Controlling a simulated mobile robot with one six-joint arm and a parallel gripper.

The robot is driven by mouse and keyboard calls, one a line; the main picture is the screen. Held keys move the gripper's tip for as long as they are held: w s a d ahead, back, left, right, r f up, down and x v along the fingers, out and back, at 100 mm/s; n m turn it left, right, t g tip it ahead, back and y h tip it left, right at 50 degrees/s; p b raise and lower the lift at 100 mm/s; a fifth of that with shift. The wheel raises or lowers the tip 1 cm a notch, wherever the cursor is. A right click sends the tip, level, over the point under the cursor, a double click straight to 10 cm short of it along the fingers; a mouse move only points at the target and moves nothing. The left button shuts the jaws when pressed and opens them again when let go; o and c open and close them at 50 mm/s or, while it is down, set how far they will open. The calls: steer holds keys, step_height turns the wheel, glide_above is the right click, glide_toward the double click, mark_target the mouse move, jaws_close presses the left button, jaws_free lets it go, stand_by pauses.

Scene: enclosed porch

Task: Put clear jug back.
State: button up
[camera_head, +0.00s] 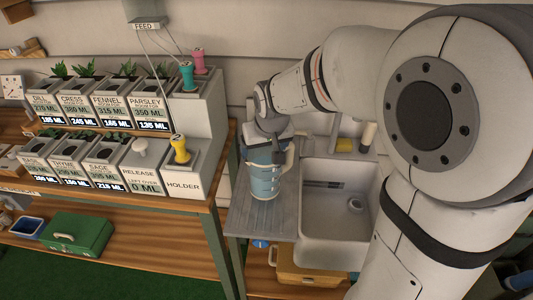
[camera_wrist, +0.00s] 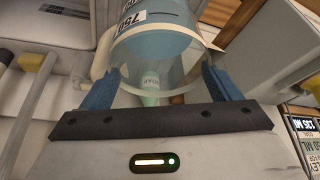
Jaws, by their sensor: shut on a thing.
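The clear jug (camera_head: 265,184) is upright over the ribbed drainboard (camera_head: 250,219) left of the sink, with bluish contents and a handle on its right side. I cannot tell whether its base touches the drainboard. My gripper (camera_head: 268,151) comes down on it from above and is shut on its upper part. In the wrist view the jug (camera_wrist: 160,47) sits between the blue finger pads of my gripper (camera_wrist: 157,84), with part of a label reading 750 visible.
The sink basin (camera_head: 336,214) lies right of the drainboard. A planter stand (camera_head: 216,112) with several labelled pots, a RELEASE knob (camera_head: 140,147) and a yellow-handled item in HOLDER (camera_head: 180,150) stands to the left. A green case (camera_head: 77,236) lies on the lower shelf.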

steer(key=shift+f, duration=1.1)
steer(key=o, duration=1.9)
steer(key=shift+f, duration=0.1)
steer(key=shift+o, duration=0.2)
steer(key=a+v, duration=0.1)
steer(key=v, duration=1.1)
steer(key=s+d+f+m, duration=0.1)
steer(key=s+d+f, duration=0.2)
steer(key=s+d, duration=0.2)
steer(key=s+d+f+m+g+h, duration=0.1)
steer(key=s+d+f, duration=0.2)
steer(key=s, duration=0.7)
steer(key=d, duration=0.2)
steer(key=shift+s+d+g, duration=0.3)
steer(key=shift+d, duration=0.05)
steer(key=shift+f, duration=0.1)
